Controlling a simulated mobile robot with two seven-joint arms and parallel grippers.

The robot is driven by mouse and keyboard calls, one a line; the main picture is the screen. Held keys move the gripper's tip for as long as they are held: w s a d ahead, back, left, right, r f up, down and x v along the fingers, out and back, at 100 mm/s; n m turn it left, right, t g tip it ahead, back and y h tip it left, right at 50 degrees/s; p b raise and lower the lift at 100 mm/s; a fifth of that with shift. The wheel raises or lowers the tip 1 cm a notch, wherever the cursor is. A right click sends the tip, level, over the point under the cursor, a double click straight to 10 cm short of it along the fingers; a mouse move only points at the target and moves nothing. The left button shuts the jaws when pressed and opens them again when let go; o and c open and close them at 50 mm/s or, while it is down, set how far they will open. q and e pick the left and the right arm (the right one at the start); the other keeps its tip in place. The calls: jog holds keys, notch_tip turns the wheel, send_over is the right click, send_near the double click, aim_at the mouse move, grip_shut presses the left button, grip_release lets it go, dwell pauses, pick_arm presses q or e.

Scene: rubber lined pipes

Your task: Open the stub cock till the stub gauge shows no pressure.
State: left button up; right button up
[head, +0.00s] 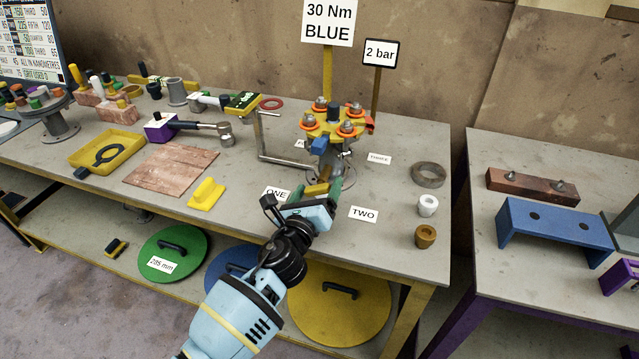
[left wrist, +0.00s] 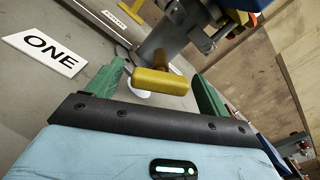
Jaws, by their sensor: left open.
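The stub cock's yellow handle (left wrist: 160,81) shows in the left wrist view as a short bar below the grey pipe stub (left wrist: 172,42). In the head view the handle (head: 317,189) is partly hidden by my left gripper (head: 321,196). In the left wrist view the green fingers of my left gripper (left wrist: 160,84) stand open, one on each side of the handle, with visible gaps. I cannot make out the stub gauge's face or reading. A pale round thing (left wrist: 139,96) partly shows behind the handle. My right gripper is not in view.
A flange with orange and yellow parts and several bolts (head: 334,122) stands above the cock. A bent metal bar (head: 285,162) is to its left. Cards ONE (head: 276,194) and TWO (head: 363,214) lie nearby. A grey ring (head: 428,174) and two small bushings (head: 427,206) are right.

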aim_at(316, 193)
pick_arm(q)
jog(key=v, duration=0.4)
jog(key=shift+r+p, duration=0.15)
jog(key=shift+p, duration=0.15)
jog(key=shift+s+a, duration=0.25)
jog(key=shift+s, duration=0.45)
jog(key=shift+c, duration=0.3)
